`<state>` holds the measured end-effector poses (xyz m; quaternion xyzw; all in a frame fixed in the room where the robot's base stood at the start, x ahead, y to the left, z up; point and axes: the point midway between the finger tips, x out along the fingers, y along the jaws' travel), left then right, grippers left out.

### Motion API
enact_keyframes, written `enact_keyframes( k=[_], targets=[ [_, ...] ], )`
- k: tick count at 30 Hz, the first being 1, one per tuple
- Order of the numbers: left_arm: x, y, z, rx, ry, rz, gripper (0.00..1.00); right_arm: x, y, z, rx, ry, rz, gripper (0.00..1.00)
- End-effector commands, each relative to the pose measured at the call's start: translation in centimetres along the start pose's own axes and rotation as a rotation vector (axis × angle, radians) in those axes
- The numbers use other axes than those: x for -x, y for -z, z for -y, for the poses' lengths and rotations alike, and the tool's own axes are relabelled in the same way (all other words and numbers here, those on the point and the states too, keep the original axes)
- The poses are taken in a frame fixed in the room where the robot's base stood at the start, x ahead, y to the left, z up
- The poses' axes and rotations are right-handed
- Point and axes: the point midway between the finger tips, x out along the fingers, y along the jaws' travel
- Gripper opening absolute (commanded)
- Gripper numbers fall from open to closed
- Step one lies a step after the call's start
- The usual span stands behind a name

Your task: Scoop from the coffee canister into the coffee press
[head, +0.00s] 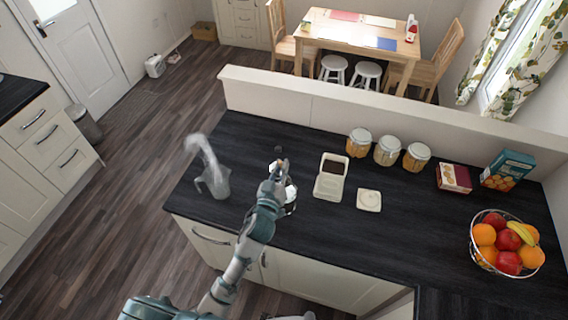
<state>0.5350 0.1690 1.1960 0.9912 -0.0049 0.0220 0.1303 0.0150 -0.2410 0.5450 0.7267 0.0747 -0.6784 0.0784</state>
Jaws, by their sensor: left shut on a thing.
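The coffee canister (320,186) is a white open box with dark coffee inside, on the black counter to the right of my left gripper. Its square white lid (369,200) lies flat beside it. My left gripper (279,166) is shut on a small pale thing (271,167), which looks like the scoop; my fingers hide most of it. A glass vessel (291,198), apparently the coffee press, stands just below the gripper, partly hidden by my arm. I cannot tell what is in the scoop or the press. My right gripper is out of view.
Boxes (453,178) and a wire fruit basket (506,243) are at the right. The front middle counter is clear.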

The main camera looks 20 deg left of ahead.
Motion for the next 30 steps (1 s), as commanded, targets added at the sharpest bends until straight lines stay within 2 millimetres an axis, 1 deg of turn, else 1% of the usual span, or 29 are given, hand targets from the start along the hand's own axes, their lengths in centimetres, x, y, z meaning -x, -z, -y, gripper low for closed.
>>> enact_keyframes(
  k=[4,9,11,17,22,25,30],
  targets=[
    [0.3,-0.8,1.2,0.108,-0.002,-0.027,0.0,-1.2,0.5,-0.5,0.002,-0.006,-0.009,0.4],
    [0.4,-1.1,2.0,0.178,-0.003,-0.047,0.0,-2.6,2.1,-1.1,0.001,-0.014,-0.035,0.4],
    [0.5,-1.1,2.2,0.204,-0.005,-0.053,0.0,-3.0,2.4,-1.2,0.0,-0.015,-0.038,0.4],
    [0.7,-1.4,3.0,0.284,-0.006,-0.074,0.0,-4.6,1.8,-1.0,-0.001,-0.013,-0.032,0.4],
    [0.8,-1.8,3.5,0.348,-0.008,-0.091,0.0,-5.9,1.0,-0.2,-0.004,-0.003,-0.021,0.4],
    [0.9,-2.0,3.8,0.385,-0.009,-0.099,0.0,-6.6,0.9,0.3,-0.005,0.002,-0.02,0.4],
    [1.0,-2.4,4.4,0.448,-0.01,-0.115,0.0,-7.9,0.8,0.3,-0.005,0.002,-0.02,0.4]
  ],
)
